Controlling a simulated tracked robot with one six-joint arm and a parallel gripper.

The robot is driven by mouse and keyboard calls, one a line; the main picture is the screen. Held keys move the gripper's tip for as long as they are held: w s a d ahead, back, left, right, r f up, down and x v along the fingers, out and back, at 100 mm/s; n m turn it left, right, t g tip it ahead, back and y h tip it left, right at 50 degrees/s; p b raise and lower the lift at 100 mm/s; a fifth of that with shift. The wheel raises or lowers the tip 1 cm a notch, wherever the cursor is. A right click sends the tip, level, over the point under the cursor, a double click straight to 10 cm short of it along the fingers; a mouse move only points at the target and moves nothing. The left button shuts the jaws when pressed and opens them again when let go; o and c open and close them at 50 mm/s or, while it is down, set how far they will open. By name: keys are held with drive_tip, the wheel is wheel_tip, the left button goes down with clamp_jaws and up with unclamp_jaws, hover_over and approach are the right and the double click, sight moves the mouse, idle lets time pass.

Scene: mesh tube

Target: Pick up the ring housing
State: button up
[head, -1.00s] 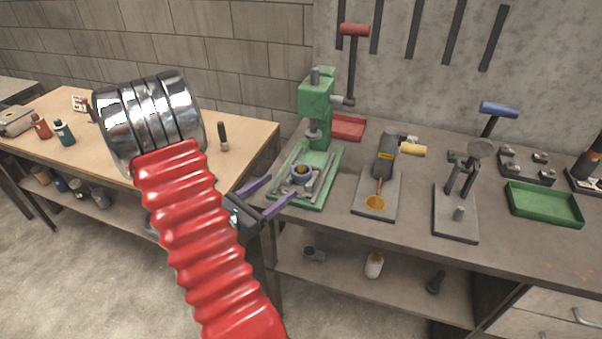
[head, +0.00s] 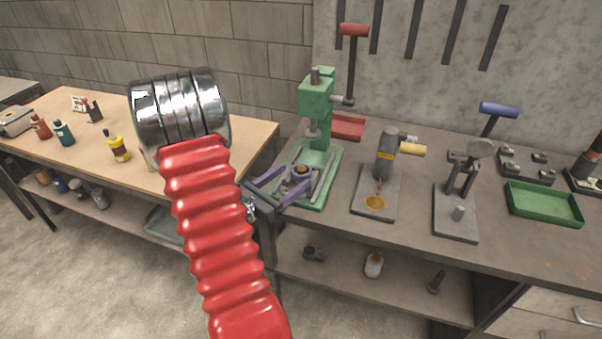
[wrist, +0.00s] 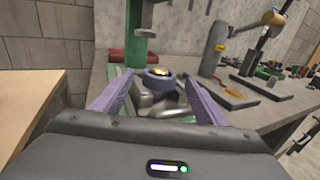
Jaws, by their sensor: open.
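The ring housing (head: 301,169) is a small blue-grey ring with a brass-coloured centre. It sits on the base of the green press (head: 317,100), and it also shows in the wrist view (wrist: 160,77). My gripper (head: 297,177) is open, its two purple fingers pointing at the ring from the left front. In the wrist view my gripper (wrist: 157,78) has one fingertip to each side of the ring, which appears between or just past the tips. I cannot tell whether either finger touches it.
The press column rises right behind the ring, with a red tray (head: 347,127) beyond. A tool on a plate (head: 376,204) stands to the right, then a grey stand (head: 456,217) and a green tray (head: 544,203). A wooden bench (head: 245,140) lies left.

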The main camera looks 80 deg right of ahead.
sight(295, 173)
drive_tip(key=shift+x, duration=1.25)
drive_tip(key=shift+c, duration=0.4)
drive_tip(key=c, duration=1.3)
drive_tip(key=shift+r, duration=0.15)
drive_tip(key=shift+r, duration=4.9)
